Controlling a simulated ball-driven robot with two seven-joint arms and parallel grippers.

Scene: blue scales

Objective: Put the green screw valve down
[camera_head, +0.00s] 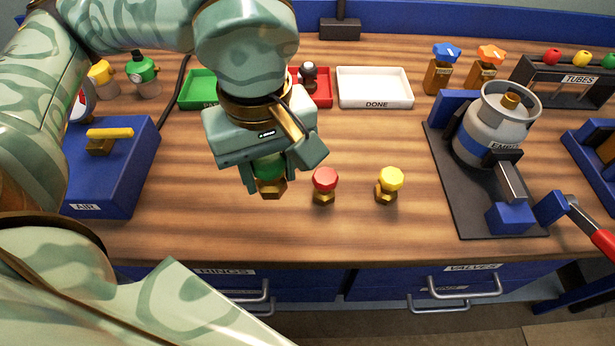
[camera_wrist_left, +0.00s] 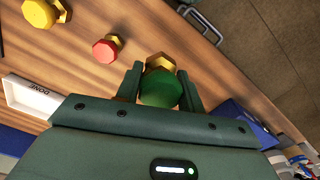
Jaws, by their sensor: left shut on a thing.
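The green screw valve (camera_head: 268,167) has a green knob and a brass hex body. My left gripper (camera_head: 268,178) is shut on it, with a finger on each side of the knob. The valve is upright, its brass base at or just above the wooden bench; I cannot tell whether it touches. In the left wrist view the green knob (camera_wrist_left: 162,90) sits between the fingertips, with brass showing beyond it. A red valve (camera_head: 325,180) and a yellow valve (camera_head: 390,181) stand to its right. My right gripper is not in view.
A green tray (camera_head: 196,92), a red tray (camera_head: 322,98) and a white DONE tray (camera_head: 374,90) lie behind. A blue AIR box (camera_head: 115,170) stands left. A grey cylinder (camera_head: 492,130) in a holder stands right. The bench's front edge (camera_head: 300,254) is near; wood around the valves is clear.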

